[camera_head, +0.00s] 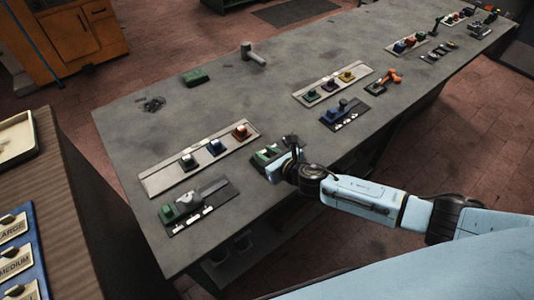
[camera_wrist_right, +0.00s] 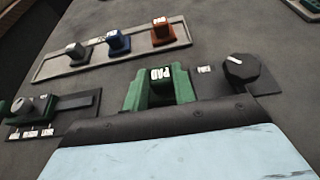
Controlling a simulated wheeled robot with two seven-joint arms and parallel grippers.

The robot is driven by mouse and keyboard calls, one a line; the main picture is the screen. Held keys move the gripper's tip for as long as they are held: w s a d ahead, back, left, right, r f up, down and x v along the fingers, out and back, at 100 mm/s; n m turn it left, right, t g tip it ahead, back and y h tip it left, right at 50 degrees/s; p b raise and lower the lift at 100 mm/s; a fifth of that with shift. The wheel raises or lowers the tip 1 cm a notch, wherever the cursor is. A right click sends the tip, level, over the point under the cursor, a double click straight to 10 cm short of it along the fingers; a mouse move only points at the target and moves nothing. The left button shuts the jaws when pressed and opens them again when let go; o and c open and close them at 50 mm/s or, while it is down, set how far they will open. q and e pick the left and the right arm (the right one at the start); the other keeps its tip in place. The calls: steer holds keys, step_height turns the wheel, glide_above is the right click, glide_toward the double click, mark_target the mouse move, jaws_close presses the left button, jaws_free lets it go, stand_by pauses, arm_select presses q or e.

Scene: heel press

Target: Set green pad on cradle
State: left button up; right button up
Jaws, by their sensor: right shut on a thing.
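A green two-sided piece, which looks like the cradle (camera_wrist_right: 132,92), stands just ahead of my right gripper in the wrist view. A small block with a white PAD label (camera_wrist_right: 161,74) shows between its sides. My right gripper (camera_head: 272,167) is low over this station in the head view, shut on what seems to be the green pad. Its fingertips and most of the pad are hidden by the hand, so I cannot tell whether pad and cradle touch. My left gripper is not in view.
A dark knob (camera_wrist_right: 241,70) stands right of the cradle. A pale tray (camera_head: 157,183) with grey, blue and orange pieces lies behind. A green block (camera_head: 195,77) and a hammer-like tool (camera_head: 252,54) lie farther back.

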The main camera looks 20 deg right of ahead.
steer(key=shift+f, duration=0.45)
stand_by(0.5)
steer(key=o, duration=1.1)
steer(key=shift+c, duration=0.2)
steer(key=p+v, duration=0.1)
steer(key=v, duration=1.2)
steer(key=shift+r, duration=0.15)
steer(key=shift+s, duration=0.15)
